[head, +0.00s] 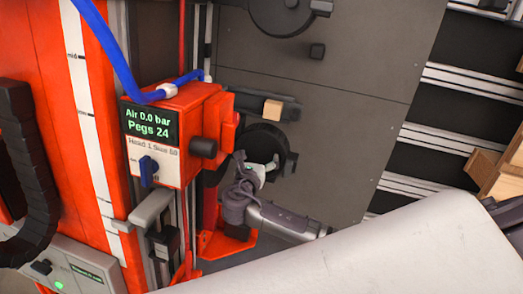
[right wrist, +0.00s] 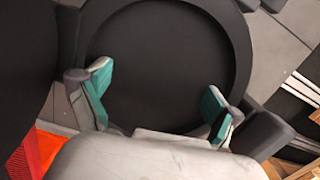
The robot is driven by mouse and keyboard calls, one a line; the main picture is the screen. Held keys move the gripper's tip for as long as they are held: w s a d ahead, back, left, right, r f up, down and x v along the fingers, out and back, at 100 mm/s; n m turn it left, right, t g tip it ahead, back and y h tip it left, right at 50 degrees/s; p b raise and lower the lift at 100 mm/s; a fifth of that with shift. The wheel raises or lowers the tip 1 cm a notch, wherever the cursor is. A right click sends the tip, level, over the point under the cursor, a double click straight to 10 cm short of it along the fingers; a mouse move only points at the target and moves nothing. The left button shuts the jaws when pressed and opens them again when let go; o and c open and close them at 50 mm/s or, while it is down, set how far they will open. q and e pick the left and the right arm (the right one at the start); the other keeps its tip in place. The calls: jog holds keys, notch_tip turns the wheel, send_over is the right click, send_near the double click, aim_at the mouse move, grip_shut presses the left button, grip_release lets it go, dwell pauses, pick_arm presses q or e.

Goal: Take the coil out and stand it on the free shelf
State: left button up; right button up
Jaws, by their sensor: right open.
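A black round reel-like part (head: 270,143), which I take to be the coil, sits low beside the orange machine head. My right gripper (head: 259,168) is in front of its lower part and hides some of it. In the right wrist view a large dark disc with a raised rim (right wrist: 240,45) fills the middle. The open right gripper (right wrist: 155,98) has its teal-padded fingers apart across the disc's lower part, with nothing between the pads; I cannot tell whether they touch it. The left gripper is not in view. I cannot tell which surface is the free shelf.
The orange machine head (head: 185,130) reads "Air 0.0 bar" and "Pegs 24". A blue hose (head: 107,45) runs into it. A dark bar with a wooden block (head: 273,110) is just above the round part. Dark panels with silver rails (head: 455,83) and wooden pieces (head: 484,170) stand right.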

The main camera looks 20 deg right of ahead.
jog(key=shift+c, duration=0.3)
jog(key=shift+w, duration=0.1)
jog(key=c, duration=1.4)
jog(key=shift+c, duration=0.2)
jog(key=shift+r, duration=0.15)
